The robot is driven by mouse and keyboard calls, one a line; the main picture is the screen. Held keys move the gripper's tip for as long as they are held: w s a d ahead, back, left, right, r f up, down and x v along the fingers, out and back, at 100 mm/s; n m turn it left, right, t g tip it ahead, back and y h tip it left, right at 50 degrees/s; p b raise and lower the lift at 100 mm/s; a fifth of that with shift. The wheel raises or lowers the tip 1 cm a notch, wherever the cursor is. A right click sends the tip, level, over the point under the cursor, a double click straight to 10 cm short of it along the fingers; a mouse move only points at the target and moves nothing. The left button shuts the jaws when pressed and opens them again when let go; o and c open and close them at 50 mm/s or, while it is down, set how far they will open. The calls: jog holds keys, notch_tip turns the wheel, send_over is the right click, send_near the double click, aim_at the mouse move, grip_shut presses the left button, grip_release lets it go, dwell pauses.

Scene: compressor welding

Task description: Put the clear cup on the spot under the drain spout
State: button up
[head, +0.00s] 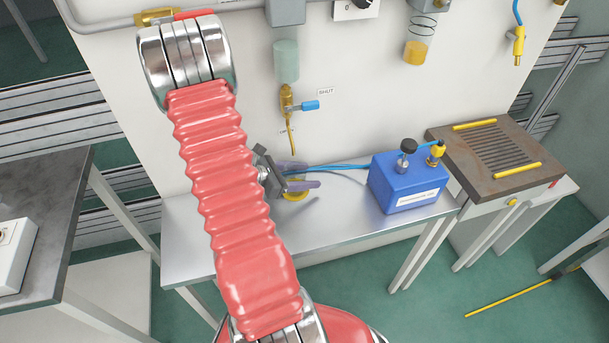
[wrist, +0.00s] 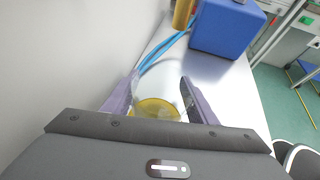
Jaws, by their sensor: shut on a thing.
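My gripper (head: 306,175) has two purple fingers and is low over the steel bench, near the wall panel. In the wrist view its fingers (wrist: 160,82) stand either side of the clear cup (wrist: 160,88), which shows only as a faint see-through shape. A yellow round spot (head: 296,193) is on the bench under the fingers, and it also shows between them in the wrist view (wrist: 157,108). The brass drain spout (head: 291,138) hangs from a valve with a blue handle (head: 311,105), above the gripper. I cannot tell whether the cup touches the bench.
The steel bench (head: 350,222) is bare in front of the gripper. A blue pump box (head: 400,185) stands to the right, with blue hoses (head: 335,166) running behind the fingers. A dark slotted plate (head: 490,150) with yellow bars is farther right. The wall panel is close behind.

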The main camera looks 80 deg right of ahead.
jog(key=o, duration=1.1)
jog(key=shift+f, duration=0.1)
jog(key=shift+c, duration=0.2)
jog(key=v, duration=1.2)
